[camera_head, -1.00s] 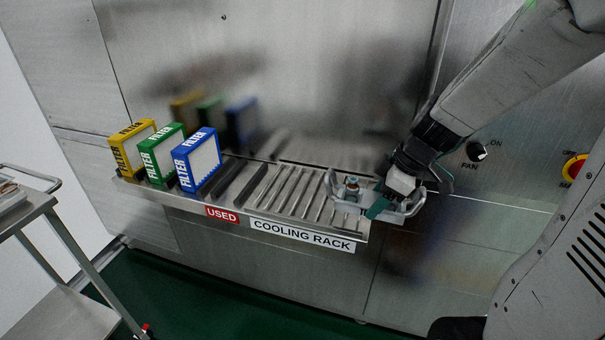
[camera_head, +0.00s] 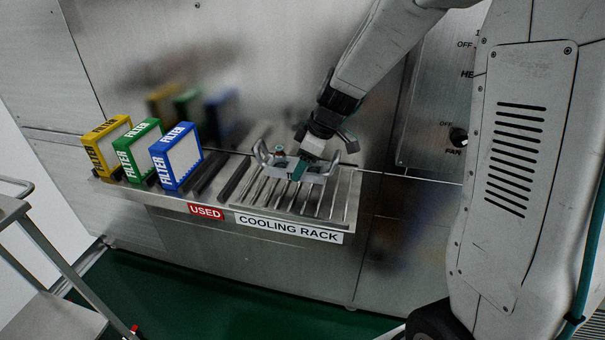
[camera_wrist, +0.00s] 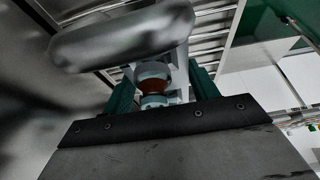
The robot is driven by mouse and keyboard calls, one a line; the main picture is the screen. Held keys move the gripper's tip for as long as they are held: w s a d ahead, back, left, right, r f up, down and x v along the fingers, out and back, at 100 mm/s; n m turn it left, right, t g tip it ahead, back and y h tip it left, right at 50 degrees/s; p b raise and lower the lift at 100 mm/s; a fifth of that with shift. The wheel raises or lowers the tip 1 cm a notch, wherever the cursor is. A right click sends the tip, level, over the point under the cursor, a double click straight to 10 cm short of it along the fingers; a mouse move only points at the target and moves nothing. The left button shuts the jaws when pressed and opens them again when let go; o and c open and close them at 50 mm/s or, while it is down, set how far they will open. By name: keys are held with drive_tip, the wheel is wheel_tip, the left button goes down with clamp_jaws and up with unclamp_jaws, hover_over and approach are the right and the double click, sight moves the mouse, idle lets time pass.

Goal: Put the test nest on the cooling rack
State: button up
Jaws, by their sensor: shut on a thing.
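The test nest (camera_head: 270,158) is a grey metal carrier with raised handles at its ends and a small vial with a reddish-brown band. My gripper (camera_head: 299,170) is shut on it, from above and behind. The nest is over the cooling rack (camera_head: 330,207), a slatted metal shelf with a white label. I cannot tell whether it touches the slats. In the wrist view the nest's rounded handle (camera_wrist: 120,35) and the vial (camera_wrist: 153,84) show between the teal fingers (camera_wrist: 160,92), with rack slats beyond.
Yellow (camera_head: 103,146), green (camera_head: 139,150) and blue (camera_head: 176,157) filters stand at the left of the shelf, above a red USED label (camera_head: 206,212). A steel wall (camera_head: 240,60) rises close behind the rack. A metal cart (camera_head: 45,250) stands at left. The rack's front slats are clear.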

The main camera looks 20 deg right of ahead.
drive_tip(key=shift+f, duration=1.7)
drive_tip(key=shift+f, duration=0.1)
drive_tip(key=o, duration=1.1)
drive_tip(key=v, duration=1.2)
drive_tip(key=shift+a+r, duration=0.1)
drive_tip(key=shift+r, duration=0.1)
drive_tip(key=s+r+m+h, duration=0.1)
drive_tip(key=s+m, duration=0.2)
drive_tip(key=s, duration=0.6)
drive_tip(key=s+r+m+g+h, duration=0.1)
drive_tip(key=s+m, duration=0.3)
drive_tip(key=s, duration=0.5)
drive_tip(key=s+a+r+m+h, duration=0.1)
drive_tip(key=s+r+m, duration=0.2)
drive_tip(key=s, duration=0.7)
drive_tip(key=shift+r+m+g+h, duration=0.2)
drive_tip(key=shift+m+g+h, duration=0.1)
drive_tip(key=shift+m+h, duration=0.1)
